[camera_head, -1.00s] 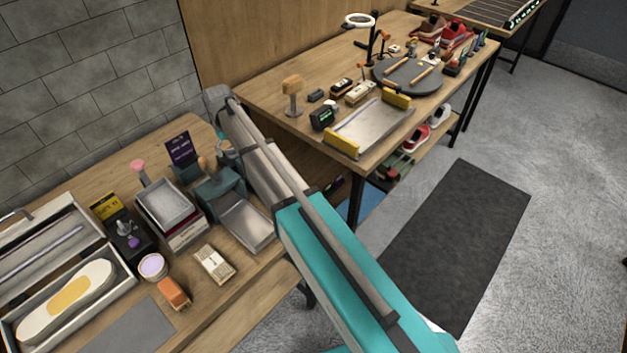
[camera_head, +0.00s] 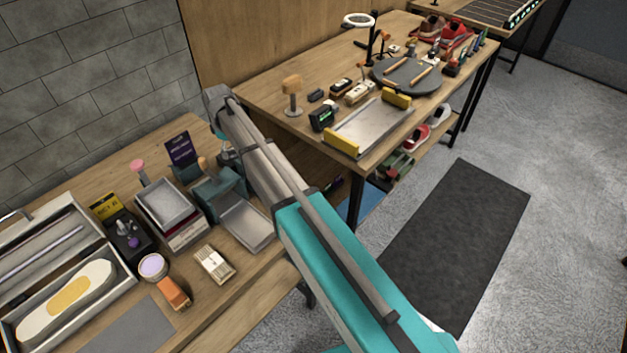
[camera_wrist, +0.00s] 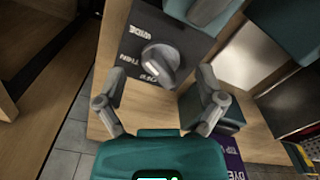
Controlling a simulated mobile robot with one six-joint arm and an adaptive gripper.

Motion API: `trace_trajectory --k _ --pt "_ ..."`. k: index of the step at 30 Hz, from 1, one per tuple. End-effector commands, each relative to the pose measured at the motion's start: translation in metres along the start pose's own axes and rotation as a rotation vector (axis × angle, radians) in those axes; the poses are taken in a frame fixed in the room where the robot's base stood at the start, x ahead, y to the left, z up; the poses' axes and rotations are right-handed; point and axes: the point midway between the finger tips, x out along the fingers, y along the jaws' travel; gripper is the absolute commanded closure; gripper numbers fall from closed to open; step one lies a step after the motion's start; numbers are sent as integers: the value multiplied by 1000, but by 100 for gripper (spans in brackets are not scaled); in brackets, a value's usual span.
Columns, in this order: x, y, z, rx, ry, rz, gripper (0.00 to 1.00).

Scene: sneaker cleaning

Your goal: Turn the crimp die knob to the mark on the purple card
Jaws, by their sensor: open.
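In the wrist view, the grey crimp die knob (camera_wrist: 160,62) sits on a dark plate with white lettering. "WIDE" and "THIN" can be read; a third word is partly covered by the knob. My gripper (camera_wrist: 160,78) is open, with one finger on each side of the knob, apart from it as far as I can see. The purple card (camera_head: 181,149) stands behind the teal crimping machine (camera_head: 222,186) in the head view. A corner of it shows in the wrist view (camera_wrist: 232,158); its mark cannot be read. The knob is hidden in the head view.
A metal tray (camera_head: 247,226) lies in front of the machine. The second bench (camera_head: 262,92) is close to my arm.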

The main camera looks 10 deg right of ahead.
Motion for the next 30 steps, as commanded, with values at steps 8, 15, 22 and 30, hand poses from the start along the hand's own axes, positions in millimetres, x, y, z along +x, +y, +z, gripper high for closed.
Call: trace_trajectory --k 8,15,22,30 --pt "0 0 0 -184 0 0 11" --pt "0 0 0 -344 0 0 11" --pt "0 0 0 -498 0 0 11" --pt "0 0 0 -679 0 0 11"
